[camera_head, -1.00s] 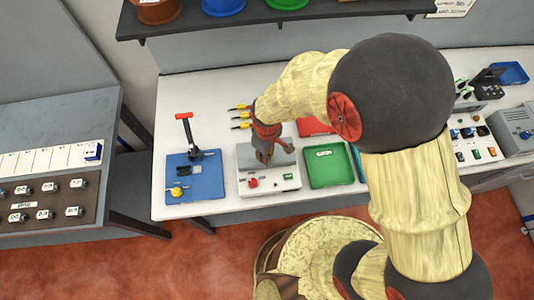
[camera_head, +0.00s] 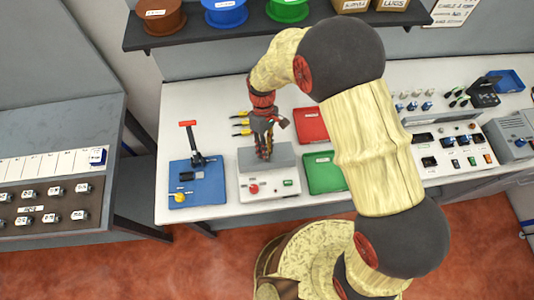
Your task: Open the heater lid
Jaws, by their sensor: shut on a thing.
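The heater (camera_head: 270,188) is a white box on the white bench, with a red knob and a green switch on its front part. Its grey lid (camera_head: 284,153) lies over the back part and looks down or nearly flat; a small gap could not be made out. My gripper (camera_head: 264,156) points down at the middle of the lid, with its dark fingers closed together on it. The part of the lid between the fingertips is hidden by them.
A blue base (camera_head: 207,190) with a red-handled lever stands left of the heater. A green tray (camera_head: 322,175) and a red tray (camera_head: 311,126) are to its right. Yellow-tipped tools (camera_head: 241,123) lie behind. A shelf (camera_head: 230,34) with spools overhangs the bench's back.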

